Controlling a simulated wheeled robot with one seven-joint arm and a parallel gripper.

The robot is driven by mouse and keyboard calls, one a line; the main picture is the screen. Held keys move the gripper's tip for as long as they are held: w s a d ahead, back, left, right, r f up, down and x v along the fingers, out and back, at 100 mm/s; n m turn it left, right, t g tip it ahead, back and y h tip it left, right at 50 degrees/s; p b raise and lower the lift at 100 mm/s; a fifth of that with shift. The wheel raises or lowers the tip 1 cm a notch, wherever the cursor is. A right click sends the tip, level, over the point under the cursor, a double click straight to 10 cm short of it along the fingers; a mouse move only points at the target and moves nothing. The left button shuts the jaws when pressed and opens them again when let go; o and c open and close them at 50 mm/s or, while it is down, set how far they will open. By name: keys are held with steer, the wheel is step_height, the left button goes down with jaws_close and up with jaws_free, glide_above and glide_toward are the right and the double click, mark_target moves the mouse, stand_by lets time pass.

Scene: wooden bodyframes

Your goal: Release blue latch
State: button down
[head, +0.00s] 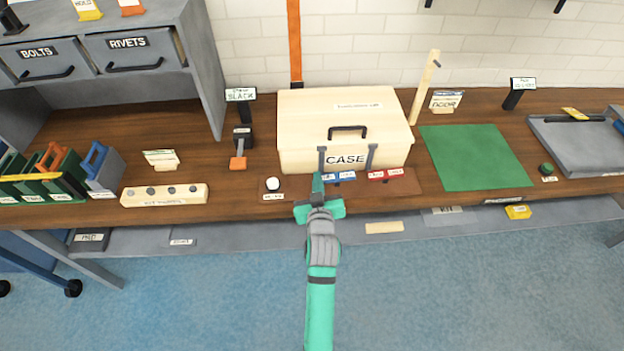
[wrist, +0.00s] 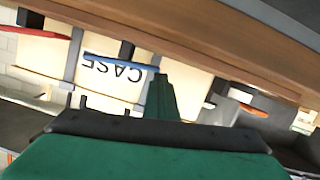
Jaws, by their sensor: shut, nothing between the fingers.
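The pale wooden case (head: 345,115) marked CASE stands on the bench with its lid down. Two grey latch straps run down its front, a left one (head: 322,158) and a right one (head: 371,155). In the wrist view, my gripper (wrist: 160,95) points at the upside-down case (wrist: 115,80), near a blue strip (wrist: 120,61).
A white button (head: 272,184) and a block with several knobs (head: 165,195) stand to the left. A small orange-ended lever (head: 239,160) is behind them. A green mat (head: 475,157) and an upright wooden post (head: 425,85) are to the right. The floor in front is clear.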

steer(key=shift+d+r, duration=0.35)
steer(key=shift+r, duration=0.45)
steer(key=r, duration=0.2)
steer(key=shift+a+r, duration=0.35)
steer(key=shift+a, duration=0.05)
steer(key=v, duration=1)
steer(key=shift+a+f, duration=0.2)
steer(key=s+a+f+m, duration=0.1)
steer(key=s+f, duration=0.3)
steer(key=s, duration=0.4)
steer(key=s+a+f, duration=0.1)
steer(key=s+f, duration=0.4)
steer(key=s, duration=0.3)
steer(key=f+v, duration=0.1)
steer(key=v, duration=0.8)
steer(key=a+f+v, duration=0.1)
steer(key=v, duration=0.9)
steer(key=shift+s+a+f+m+y, duration=0.3)
steer(key=shift+m, duration=0.1)
steer(key=shift+w+a, duration=0.1)
